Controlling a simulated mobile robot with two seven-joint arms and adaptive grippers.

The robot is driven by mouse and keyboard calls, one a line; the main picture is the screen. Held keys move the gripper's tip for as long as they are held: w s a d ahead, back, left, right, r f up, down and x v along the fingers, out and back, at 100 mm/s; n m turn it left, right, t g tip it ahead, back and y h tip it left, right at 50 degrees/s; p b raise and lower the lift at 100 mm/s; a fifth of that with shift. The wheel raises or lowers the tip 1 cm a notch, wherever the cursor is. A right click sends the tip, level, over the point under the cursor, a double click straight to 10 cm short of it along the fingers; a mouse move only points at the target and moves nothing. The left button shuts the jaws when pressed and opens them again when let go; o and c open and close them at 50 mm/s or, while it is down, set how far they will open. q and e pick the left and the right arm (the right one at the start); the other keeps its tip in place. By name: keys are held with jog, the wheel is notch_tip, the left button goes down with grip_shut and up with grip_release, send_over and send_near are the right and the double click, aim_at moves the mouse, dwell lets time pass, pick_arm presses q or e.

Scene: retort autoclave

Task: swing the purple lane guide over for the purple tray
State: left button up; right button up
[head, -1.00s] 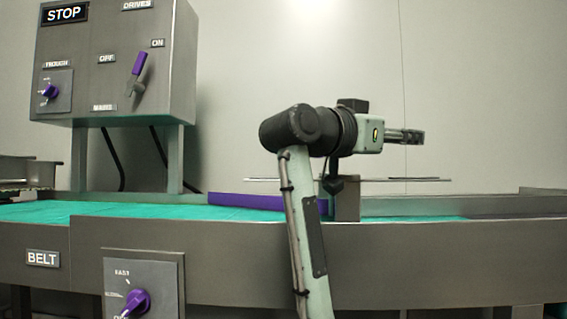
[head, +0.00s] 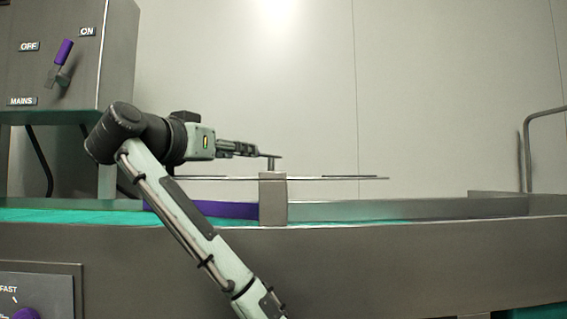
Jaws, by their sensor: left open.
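The purple lane guide (head: 230,210) is a low bar lying along the belt, left of a grey post (head: 273,200). My arm hides part of the guide. A thin flat bar (head: 340,178) lies level across the top of the post, with a short upright peg (head: 271,163) above it. My left gripper (head: 268,155) is open, pointing right, with its fingertips at the height of the peg's top. I cannot tell whether they touch the peg. No purple tray is in view. My right gripper is not in view.
The teal belt (head: 60,215) runs behind a steel front wall (head: 400,265). A control box (head: 100,60) with a purple-handled mains switch (head: 63,52) stands at the left. A purple speed knob (head: 25,314) is at lower left. A bent rail (head: 527,150) stands at right.

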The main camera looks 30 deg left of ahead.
pick_arm(q)
jog(key=shift+w+f, duration=0.3)
jog(key=shift+w, duration=0.3)
jog(key=w, duration=0.6)
jog(key=shift+w+a, duration=0.25)
jog(key=shift+w, duration=0.1)
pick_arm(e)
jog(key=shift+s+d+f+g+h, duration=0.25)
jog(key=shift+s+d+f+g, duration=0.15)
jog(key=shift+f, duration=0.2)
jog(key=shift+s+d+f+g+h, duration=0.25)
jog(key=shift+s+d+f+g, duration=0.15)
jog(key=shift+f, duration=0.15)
pick_arm(q)
jog(key=shift+c, duration=0.3)
grip_shut()
